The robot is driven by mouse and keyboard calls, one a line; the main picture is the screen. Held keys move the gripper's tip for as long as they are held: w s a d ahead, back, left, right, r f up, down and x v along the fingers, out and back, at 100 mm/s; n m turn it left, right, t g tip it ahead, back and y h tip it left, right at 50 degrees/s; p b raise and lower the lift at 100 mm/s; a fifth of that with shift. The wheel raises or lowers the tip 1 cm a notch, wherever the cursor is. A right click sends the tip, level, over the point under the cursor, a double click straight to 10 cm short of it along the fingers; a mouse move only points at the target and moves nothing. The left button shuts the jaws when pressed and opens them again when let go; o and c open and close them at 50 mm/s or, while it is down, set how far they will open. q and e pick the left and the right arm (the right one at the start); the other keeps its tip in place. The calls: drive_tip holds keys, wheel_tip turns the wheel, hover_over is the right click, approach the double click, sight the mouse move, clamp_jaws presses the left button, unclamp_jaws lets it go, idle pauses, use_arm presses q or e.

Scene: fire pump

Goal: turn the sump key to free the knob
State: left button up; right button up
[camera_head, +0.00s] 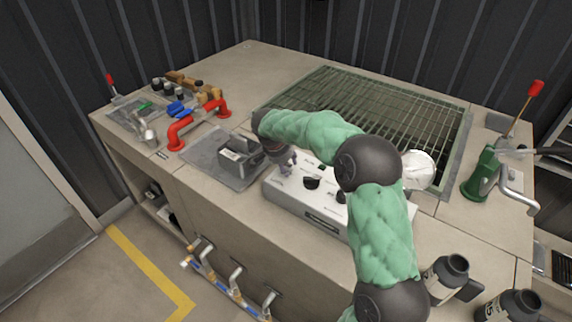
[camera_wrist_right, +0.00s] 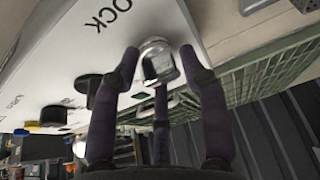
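The white control box (camera_head: 300,201) stands near the counter's front edge, with black knobs (camera_head: 311,183) on its top. My right gripper (camera_head: 285,168) points down at the box's left end. In the right wrist view, the silver sump key (camera_wrist_right: 158,62) sits in a round lock beside lettering that reads "OCK". My right gripper's dark fingers (camera_wrist_right: 159,72) stand around the key, with narrow gaps showing at its sides; contact is not clear. A black knob (camera_wrist_right: 88,84) lies to the left of the fingers there. In the head view the key is hidden by the gripper. My left gripper is out of view.
A red pipe handle (camera_head: 184,132), a green hand pump (camera_head: 484,172) and dark bottles (camera_head: 446,277) stand around. My right arm covers the box's right part.

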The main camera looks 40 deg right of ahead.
clamp_jaws()
